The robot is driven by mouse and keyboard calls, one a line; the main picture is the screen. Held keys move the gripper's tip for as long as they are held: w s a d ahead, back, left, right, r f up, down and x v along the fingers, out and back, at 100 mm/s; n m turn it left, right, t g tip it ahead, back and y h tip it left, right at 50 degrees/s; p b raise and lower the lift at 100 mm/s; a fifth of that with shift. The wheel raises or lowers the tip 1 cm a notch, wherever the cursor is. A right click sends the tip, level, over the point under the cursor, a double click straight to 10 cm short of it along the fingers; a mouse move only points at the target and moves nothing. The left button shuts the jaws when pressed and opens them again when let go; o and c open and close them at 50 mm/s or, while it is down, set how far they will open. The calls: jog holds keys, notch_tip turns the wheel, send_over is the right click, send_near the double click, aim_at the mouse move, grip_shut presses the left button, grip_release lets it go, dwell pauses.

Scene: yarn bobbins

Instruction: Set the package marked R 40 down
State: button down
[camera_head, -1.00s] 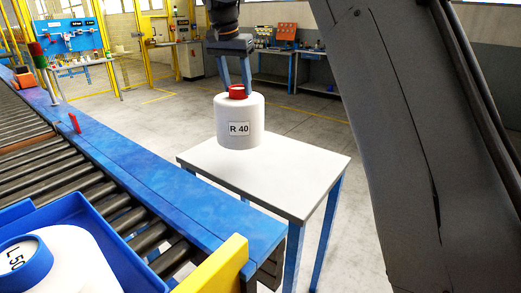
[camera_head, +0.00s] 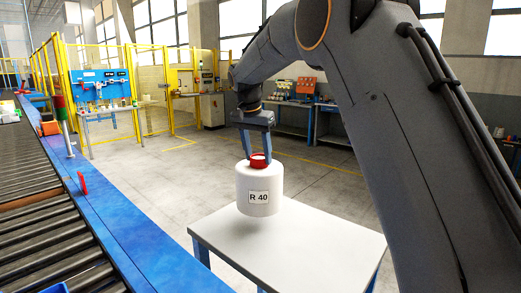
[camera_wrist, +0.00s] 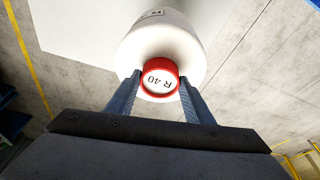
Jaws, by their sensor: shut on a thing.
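The white package marked R 40 (camera_head: 259,192) is a bobbin-like cylinder with a red-rimmed top and a label on its side. It hangs upright over the far part of a small white table (camera_head: 300,255). It seems a little above the top, with a faint shadow below, but I cannot tell the gap exactly. My gripper (camera_head: 258,158) is shut on its red neck from above. In the wrist view the red cap (camera_wrist: 160,78) sits between the two fingers, and the pale table top (camera_wrist: 85,25) shows beyond the package.
A roller conveyor with a blue side rail (camera_head: 140,230) runs along the left, with a small red piece (camera_head: 82,183) on the rail. The visible table top is bare. Workbenches and yellow fencing stand farther back.

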jog(key=shift+f+p, duration=0.75)
jog(key=shift+f, duration=2.05)
jog(key=c, duration=0.9)
grip_release()
jog(key=shift+f, duration=0.15)
notch_tip(320, 180, up, 12)
jog(key=b, duration=0.4)
send_over(258, 169)
jog(key=a, duration=0.2)
jog(key=shift+s+d, duration=0.15)
jog(key=shift+f, duration=0.1)
